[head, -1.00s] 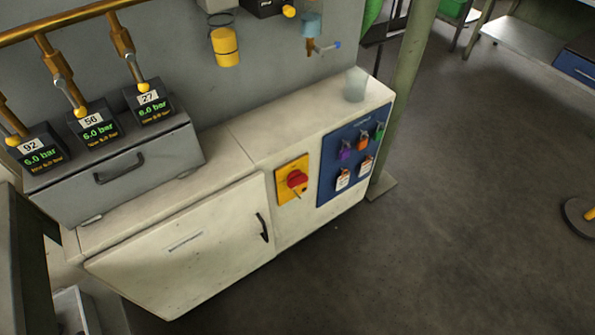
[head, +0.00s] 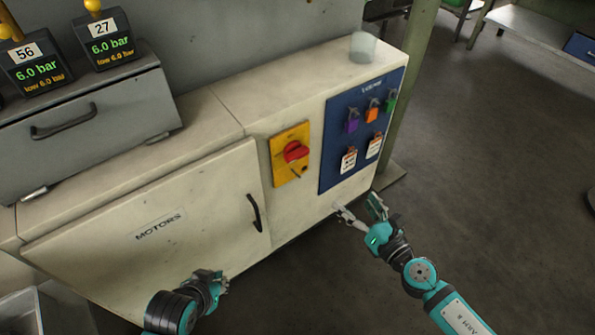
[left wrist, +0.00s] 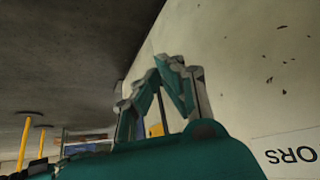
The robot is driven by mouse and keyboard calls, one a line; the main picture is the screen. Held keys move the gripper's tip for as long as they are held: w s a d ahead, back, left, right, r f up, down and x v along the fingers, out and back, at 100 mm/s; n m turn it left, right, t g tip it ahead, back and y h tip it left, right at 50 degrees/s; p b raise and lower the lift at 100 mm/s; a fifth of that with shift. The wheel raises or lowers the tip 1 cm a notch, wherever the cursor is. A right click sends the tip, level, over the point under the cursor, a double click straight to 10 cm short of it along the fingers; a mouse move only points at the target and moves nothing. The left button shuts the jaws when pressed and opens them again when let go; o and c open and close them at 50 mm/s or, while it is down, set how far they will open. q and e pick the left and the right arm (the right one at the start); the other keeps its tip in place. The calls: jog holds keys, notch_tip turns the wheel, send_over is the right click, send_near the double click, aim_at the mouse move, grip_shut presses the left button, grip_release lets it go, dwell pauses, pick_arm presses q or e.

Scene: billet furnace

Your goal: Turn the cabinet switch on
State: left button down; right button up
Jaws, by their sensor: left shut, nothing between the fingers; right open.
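The cabinet switch is a red rotary knob (head: 296,152) on a yellow plate (head: 280,168), on the front of the white cabinet (head: 220,120). The plate is right of the door marked MOTORS (head: 150,205). My left gripper (head: 222,284) is in front of the lower part of that door, below and left of the switch, shut and empty. It also shows in the left wrist view (left wrist: 165,62), close to the pale door face.
A blue board (head: 340,140) with several coloured padlocks and tags is right of the switch. A black door handle (head: 254,213) is left of it. A clear cup (head: 363,46) stands on the cabinet top. A grey gauge box (head: 85,120) sits at left.

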jog(key=s+a+r+n+y+b, duration=0.2)
jog(key=a+r+n+y, duration=0.15)
jog(key=n, duration=0.25)
jog(key=p, duration=0.2)
send_near(300, 157)
jog(key=r, duration=0.1)
pick_arm(q)
jog(key=s+a+r+g, duration=0.2)
jog(key=s+r+g, duration=0.1)
jog(key=s, duration=0.5)
pick_arm(e)
jog(key=shift+h, duration=0.35)
jog(key=x, duration=0.5)
jog(key=shift+w+a, duration=0.2)
jog(key=shift+a, duration=0.25)
jog(key=x, duration=0.2)
jog(key=b+x, duration=0.1)
jog(key=x, duration=0.1)
jog(key=shift+w+a+f, duration=0.1)
jog(key=shift+w+f, duration=0.1)
jog(key=shift+w, duration=0.05)
jog(key=shift+w+a, duration=0.2)
jog(key=shift+w, duration=0.05)
pick_arm(q)
jog(key=w, duration=0.1)
jog(key=w+t, duration=0.1)
jog(key=w, duration=0.1)
jog(key=w+d+t, duration=0.1)
jog(key=w, duration=0.1)
jog(key=shift+r, duration=0.4)
